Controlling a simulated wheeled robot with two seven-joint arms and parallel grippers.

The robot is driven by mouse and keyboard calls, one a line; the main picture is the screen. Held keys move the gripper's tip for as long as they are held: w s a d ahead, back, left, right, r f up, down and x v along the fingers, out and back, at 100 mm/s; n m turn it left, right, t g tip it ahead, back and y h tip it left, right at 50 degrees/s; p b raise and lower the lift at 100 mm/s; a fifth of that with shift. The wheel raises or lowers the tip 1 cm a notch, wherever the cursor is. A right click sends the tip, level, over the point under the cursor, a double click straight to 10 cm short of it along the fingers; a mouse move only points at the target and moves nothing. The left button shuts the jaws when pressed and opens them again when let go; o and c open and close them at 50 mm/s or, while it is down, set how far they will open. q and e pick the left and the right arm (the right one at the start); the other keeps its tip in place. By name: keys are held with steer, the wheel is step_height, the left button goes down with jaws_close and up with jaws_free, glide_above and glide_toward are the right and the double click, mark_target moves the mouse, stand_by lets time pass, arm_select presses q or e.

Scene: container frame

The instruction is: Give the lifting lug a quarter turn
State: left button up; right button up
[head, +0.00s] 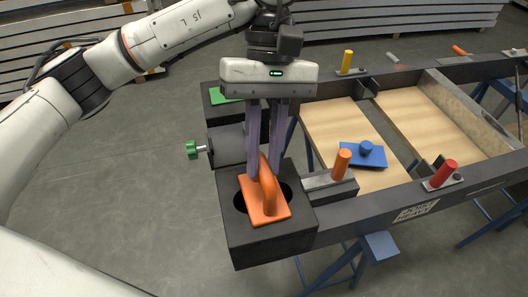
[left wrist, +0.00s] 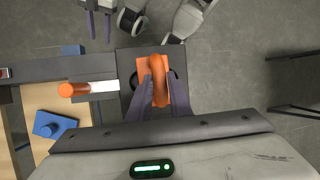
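The orange lifting lug (head: 264,207) is a plate with an upright loop. It sits over the round dark recess of a black corner block (head: 240,240), with dark gaps at its sides. It also shows in the left wrist view (left wrist: 157,69). My left gripper (head: 264,172) points straight down over the lug, one finger on each side of the loop. The fingers appear closed against the loop. In the left wrist view, my right gripper (left wrist: 100,24) is at the top left, its two fingers apart and empty, away from the lug.
A blue plate with a knob (head: 364,154) lies on the wooden panel. A green knob (head: 192,150) sticks out at the frame's left. Red (head: 443,174) and yellow (head: 347,61) handles stand on the frame. Blue trestles support it.

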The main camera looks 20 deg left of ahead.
arm_select(q)
steer(key=o, duration=0.4)
steer(key=shift+o, duration=0.2)
steer(key=shift+f, duration=0.15)
steer(key=shift+w+r, duration=0.15)
steer(key=shift+r, duration=0.25)
steer(key=p+v, duration=0.2)
steer(key=v, duration=0.7)
steer(key=shift+r, duration=0.25)
arm_select(e)
steer(key=r, duration=0.3)
steer(key=shift+w+a+r, duration=0.15)
steer(key=shift+a+r, duration=0.1)
steer(key=shift+a, duration=0.15)
